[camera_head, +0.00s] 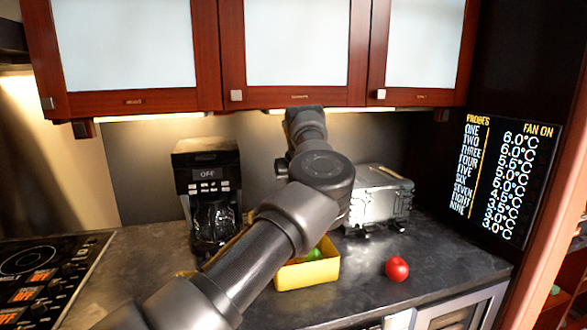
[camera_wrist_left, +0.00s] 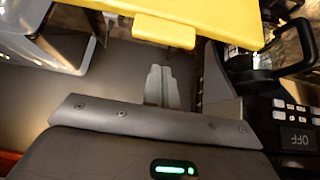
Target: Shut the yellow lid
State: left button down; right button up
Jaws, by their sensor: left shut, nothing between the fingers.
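The yellow box (camera_head: 310,275) stands on the counter below and partly behind my left arm in the head view; a green item (camera_head: 314,254) shows inside it. In the left wrist view the yellow lid (camera_wrist_left: 220,14) spans the top of the picture, with a small yellow tab (camera_wrist_left: 165,31) on its near edge. My left gripper (camera_wrist_left: 161,72) is shut and empty, its fingertips pointing toward the lid and tab with a visible gap in the picture. In the head view my left arm hides the gripper and the lid. My right gripper is not in view.
A coffee maker (camera_head: 208,170) stands left of the box; its glass jug (camera_wrist_left: 265,60) is at right in the wrist view. A metal appliance (camera_head: 380,195) stands behind right. A red apple (camera_head: 397,269) lies right of the box. Cabinets (camera_head: 292,50) hang above.

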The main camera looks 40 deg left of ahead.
pick_arm(q)
jog(key=s+d, duration=0.2)
jog(key=d, duration=0.1)
jog(key=shift+d+r, duration=0.1)
jog(key=shift+d, duration=0.05)
jog(key=shift+s, duration=0.1)
jog(key=shift+f, duration=0.2)
